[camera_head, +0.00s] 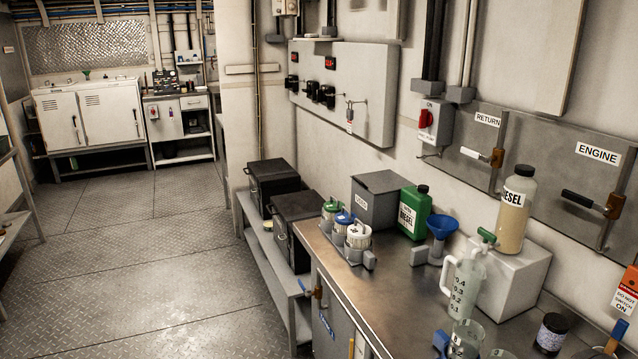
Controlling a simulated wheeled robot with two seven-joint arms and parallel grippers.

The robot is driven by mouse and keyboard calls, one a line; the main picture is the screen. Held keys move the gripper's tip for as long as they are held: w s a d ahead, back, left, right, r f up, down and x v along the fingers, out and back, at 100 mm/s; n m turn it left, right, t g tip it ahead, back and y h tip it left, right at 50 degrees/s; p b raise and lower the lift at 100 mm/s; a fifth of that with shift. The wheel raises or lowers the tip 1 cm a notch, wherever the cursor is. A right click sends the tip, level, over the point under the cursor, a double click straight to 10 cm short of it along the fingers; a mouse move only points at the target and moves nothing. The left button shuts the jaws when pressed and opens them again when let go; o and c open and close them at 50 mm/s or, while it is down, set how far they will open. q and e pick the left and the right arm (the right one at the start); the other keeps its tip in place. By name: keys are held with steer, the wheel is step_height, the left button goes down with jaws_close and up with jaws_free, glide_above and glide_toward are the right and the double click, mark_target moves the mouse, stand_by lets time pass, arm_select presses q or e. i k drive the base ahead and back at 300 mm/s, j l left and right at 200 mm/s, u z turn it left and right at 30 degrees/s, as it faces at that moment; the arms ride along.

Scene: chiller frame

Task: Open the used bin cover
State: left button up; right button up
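A grey box (377,208) with a small label on its front stands at the back of the metal counter, against the wall; it looks like the used bin, but the label is too small to read surely. Its flat grey cover (384,183) lies on top and looks closed. Neither of my grippers shows in this view.
Capped jars in a holder (346,234) stand in front of the box; a blue funnel (441,228) is to its right. Two black lidded boxes (272,184) sit on a low shelf at left. The diamond-plate floor (150,260) is clear.

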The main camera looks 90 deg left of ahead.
mark_target(387, 181)
steer(key=u, duration=2.6)
steer(key=z, duration=0.8)
steer(key=j+z, duration=0.65)
steer(key=j, duration=0.15)
steer(key=k+j+z, duration=0.15)
steer(key=j+z, duration=0.15)
steer(key=k+j+z, duration=0.1)
steer(key=j+z, duration=0.2)
steer(key=j, duration=0.15)
steer(key=k+j+z, duration=0.15)
steer(key=j+z, duration=0.15)
steer(key=k+j, duration=0.35)
steer(key=j, duration=0.2)
steer(key=k+j+z, duration=0.15)
steer(key=k+j, duration=0.15)
steer(key=j, duration=0.25)
steer(key=k+j, duration=0.35)
steer(key=j, duration=0.15)
steer(key=k+j+z, duration=0.1)
steer(key=k+j, duration=0.25)
steer(key=j, duration=0.2)
